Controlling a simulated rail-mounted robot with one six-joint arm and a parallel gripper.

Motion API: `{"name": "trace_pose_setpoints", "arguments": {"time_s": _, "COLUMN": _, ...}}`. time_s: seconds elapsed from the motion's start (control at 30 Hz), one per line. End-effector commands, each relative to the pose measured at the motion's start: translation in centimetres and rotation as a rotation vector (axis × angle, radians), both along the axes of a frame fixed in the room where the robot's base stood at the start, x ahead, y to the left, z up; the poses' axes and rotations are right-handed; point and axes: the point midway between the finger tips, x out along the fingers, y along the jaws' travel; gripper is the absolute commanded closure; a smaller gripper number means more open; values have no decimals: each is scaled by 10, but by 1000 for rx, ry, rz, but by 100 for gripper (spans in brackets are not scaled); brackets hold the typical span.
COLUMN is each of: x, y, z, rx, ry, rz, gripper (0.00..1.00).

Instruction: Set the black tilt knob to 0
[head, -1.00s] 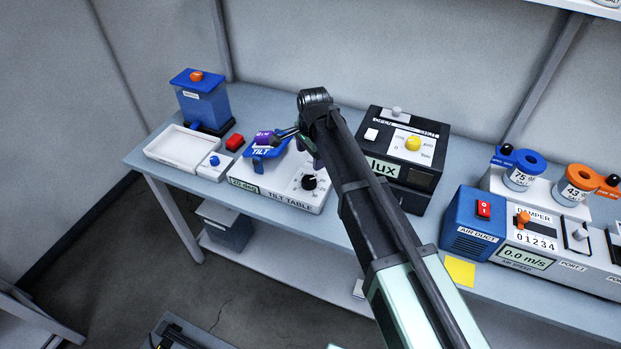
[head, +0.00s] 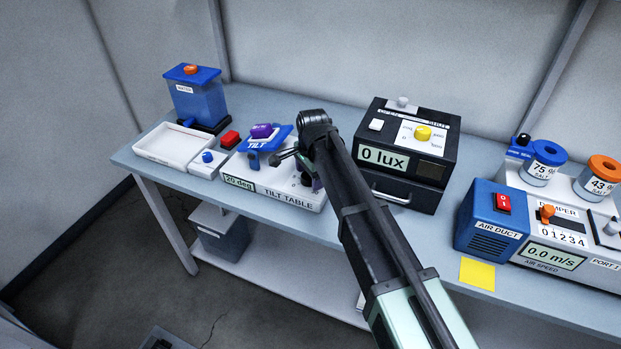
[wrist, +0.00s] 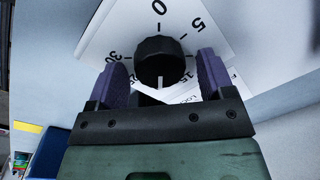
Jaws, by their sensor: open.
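The black tilt knob (wrist: 160,60) sits on a white dial with printed numbers including 0, 5, 15 and 30. Its white pointer faces the bottom of the wrist view, away from the 0. My gripper (wrist: 162,70) is open, its purple fingers on either side of the knob; I cannot tell whether they touch it. In the head view the knob (head: 306,179) is partly hidden by my gripper (head: 314,180). The tilt table's display (head: 239,182) reads about 20 deg. Its blue plate (head: 257,147) is tilted and carries a purple block (head: 262,131).
The black lux box (head: 412,130) stands close to the right of my arm. The blue air duct unit (head: 490,222) and a yellow note (head: 477,272) are further right. A white tray (head: 160,155), red button (head: 230,139) and blue water container (head: 197,100) are at left.

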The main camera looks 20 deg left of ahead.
Motion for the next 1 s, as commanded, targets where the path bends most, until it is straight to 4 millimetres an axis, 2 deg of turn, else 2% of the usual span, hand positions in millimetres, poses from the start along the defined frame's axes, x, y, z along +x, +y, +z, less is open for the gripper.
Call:
{"name": "trace_pose_setpoints", "arguments": {"time_s": 0.03, "x": 0, "y": 0, "z": 1, "rx": 0, "ry": 0, "rz": 0, "gripper": 27}}
{"name": "trace_pose_setpoints", "arguments": {"time_s": 0.3, "x": 0, "y": 0, "z": 1, "rx": 0, "ry": 0, "rz": 0, "gripper": 68}}
{"name": "trace_pose_setpoints", "arguments": {"time_s": 0.37, "x": 0, "y": 0, "z": 1, "rx": 0, "ry": 0, "rz": 0, "gripper": 74}}
{"name": "trace_pose_setpoints", "arguments": {"time_s": 0.67, "x": 0, "y": 0, "z": 1, "rx": 0, "ry": 0, "rz": 34, "gripper": 74}}
{"name": "trace_pose_setpoints", "arguments": {"time_s": 1.0, "x": 1, "y": 1, "z": 0, "rx": 0, "ry": 0, "rz": 233, "gripper": 74}}
